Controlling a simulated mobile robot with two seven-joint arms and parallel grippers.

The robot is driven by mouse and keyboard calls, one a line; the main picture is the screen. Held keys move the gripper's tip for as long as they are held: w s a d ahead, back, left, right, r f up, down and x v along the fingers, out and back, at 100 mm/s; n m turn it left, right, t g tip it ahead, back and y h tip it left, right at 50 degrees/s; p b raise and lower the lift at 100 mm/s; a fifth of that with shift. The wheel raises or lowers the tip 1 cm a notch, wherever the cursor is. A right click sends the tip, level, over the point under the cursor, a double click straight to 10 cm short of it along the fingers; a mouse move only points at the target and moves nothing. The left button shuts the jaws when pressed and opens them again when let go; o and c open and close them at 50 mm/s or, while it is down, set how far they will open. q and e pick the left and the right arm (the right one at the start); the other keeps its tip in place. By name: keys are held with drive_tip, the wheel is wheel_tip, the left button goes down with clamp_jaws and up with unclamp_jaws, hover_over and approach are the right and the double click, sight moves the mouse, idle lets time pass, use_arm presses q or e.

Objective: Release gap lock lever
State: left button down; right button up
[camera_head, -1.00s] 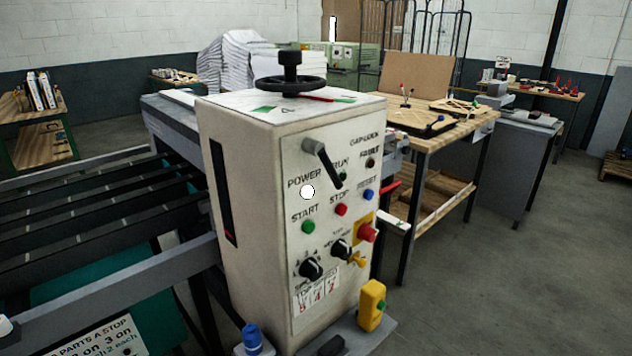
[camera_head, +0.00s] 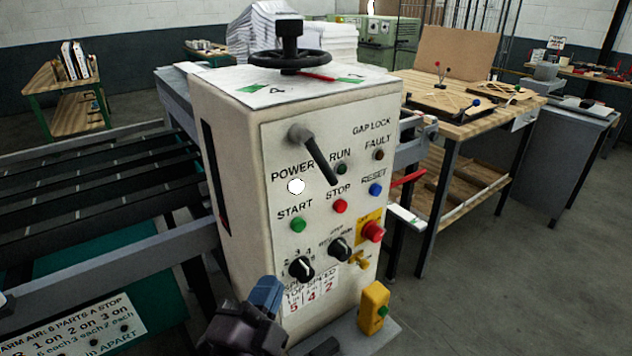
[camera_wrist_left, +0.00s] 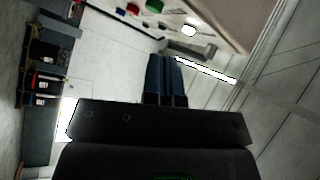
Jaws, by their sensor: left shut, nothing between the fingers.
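The gap lock lever (camera_head: 318,160) is a dark grey bar on the upper front panel of the cream control box (camera_head: 235,155). It slants down and right from its pivot, below and left of the GAP LOCK label (camera_head: 371,128). My left gripper (camera_head: 264,294) is in front of the box's lower left part, well below the lever and apart from it. Its blue fingers also show in the left wrist view (camera_wrist_left: 166,78), shut together and empty. My right gripper is not in view.
The panel carries a lit white POWER lamp (camera_head: 296,186), a green START button (camera_head: 298,225), a red STOP button (camera_head: 340,206), black knobs and a red emergency button (camera_head: 373,231). A handwheel (camera_head: 290,60) stands on top. A yellow switch box (camera_head: 373,307) is low at right.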

use_arm(q)
wheel_tip(320, 180, up, 6)
drive_tip(key=s+d+m+t+h, duration=0.1)
drive_tip(key=s+d+m+h, duration=0.1)
drive_tip(key=m, duration=0.1)
drive_tip(key=shift+d, duration=0.35)
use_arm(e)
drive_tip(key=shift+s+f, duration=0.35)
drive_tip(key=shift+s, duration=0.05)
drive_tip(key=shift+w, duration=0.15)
use_arm(q)
drive_tip(key=p, duration=0.4)
approach(326, 176)
drive_tip(key=x, duration=0.7)
drive_tip(key=shift+r, duration=0.1)
drive_tip(key=shift+w, duration=0.25)
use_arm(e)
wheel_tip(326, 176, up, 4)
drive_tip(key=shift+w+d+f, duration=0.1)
use_arm(q)
drive_tip(key=shift+d, duration=0.15)
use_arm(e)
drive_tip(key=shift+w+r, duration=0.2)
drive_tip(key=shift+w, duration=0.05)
